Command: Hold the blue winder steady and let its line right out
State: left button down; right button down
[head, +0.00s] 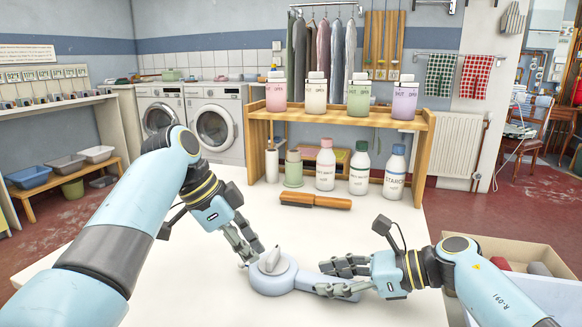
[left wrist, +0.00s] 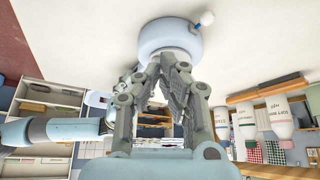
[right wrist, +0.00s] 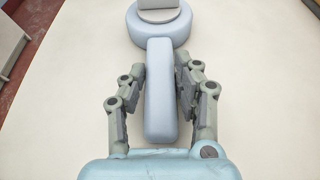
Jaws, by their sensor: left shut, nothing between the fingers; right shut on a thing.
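The blue winder (head: 272,279) lies flat on the white table, a round pale-blue body with a grey raised piece on top and a straight handle pointing right. My right gripper (head: 338,277) is shut on the handle; in the right wrist view the handle (right wrist: 160,95) lies between its fingers. My left gripper (head: 253,255) is shut and empty, its fingertips right beside the body's far left edge. I see no let-out line.
A wooden-handled brush (head: 315,200) and several bottles (head: 325,170) stand or lie behind the winder, by a wooden shelf (head: 256,135). A cardboard box (head: 535,258) is at the right. The table (head: 190,290) is clear left of the winder.

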pick_arm(q)
notch_tip(320, 180, up, 5)
jog(key=shift+f, duration=0.2)
pick_arm(e)
jog(key=c, duration=0.9)
grip_release()
jog(key=shift+d, duration=0.1)
